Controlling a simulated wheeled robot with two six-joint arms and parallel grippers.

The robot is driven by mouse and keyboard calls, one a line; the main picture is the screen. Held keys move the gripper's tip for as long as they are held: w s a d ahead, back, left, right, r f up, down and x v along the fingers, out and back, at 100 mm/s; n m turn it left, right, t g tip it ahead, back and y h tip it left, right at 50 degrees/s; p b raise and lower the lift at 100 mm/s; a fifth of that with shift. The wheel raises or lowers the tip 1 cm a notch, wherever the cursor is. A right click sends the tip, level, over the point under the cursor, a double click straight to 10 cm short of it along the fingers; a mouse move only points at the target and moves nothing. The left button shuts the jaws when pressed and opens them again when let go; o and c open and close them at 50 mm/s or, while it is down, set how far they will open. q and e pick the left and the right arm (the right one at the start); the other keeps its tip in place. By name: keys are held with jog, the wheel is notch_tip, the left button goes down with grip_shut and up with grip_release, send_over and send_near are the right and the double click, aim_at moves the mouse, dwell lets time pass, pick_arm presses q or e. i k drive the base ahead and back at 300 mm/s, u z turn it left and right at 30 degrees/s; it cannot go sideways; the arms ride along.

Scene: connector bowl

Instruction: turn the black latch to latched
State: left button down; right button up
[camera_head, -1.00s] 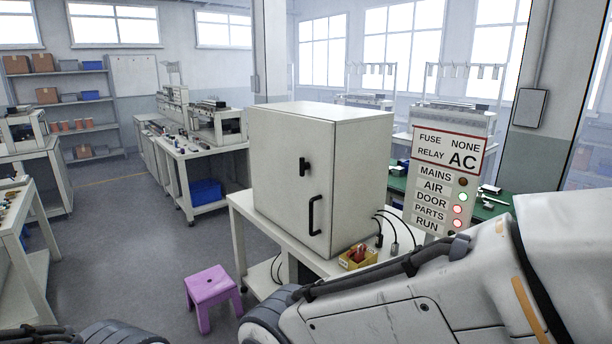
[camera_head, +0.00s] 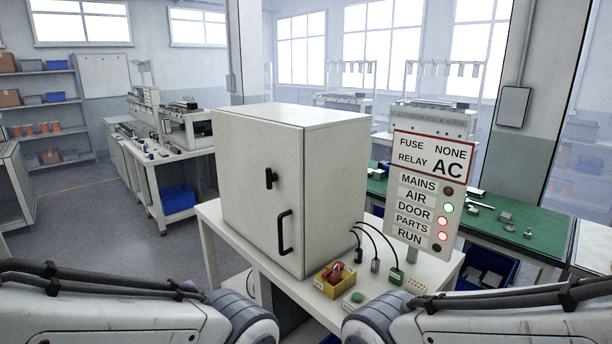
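The black latch (camera_head: 271,178) is a small dark handle on the front door of the white cabinet (camera_head: 243,205). It stands roughly upright, with a short stub to its right. A black pull handle (camera_head: 284,233) sits below it, near the door's right edge. The door looks closed. The cabinet stands on a white table. Both my arms come in along the bottom of the view, below the cabinet. Neither gripper shows, and nothing touches the latch.
Cables run to connectors there. A sign panel (camera_head: 425,190) with lights stands behind. A green workbench (camera_head: 535,227) is at right.

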aim_at(270, 177)
jog(key=z, duration=0.1)
jog(key=i, duration=0.7)
jog(key=u, duration=0.85)
jog(key=i, duration=0.5)
jog(key=u, duration=0.55)
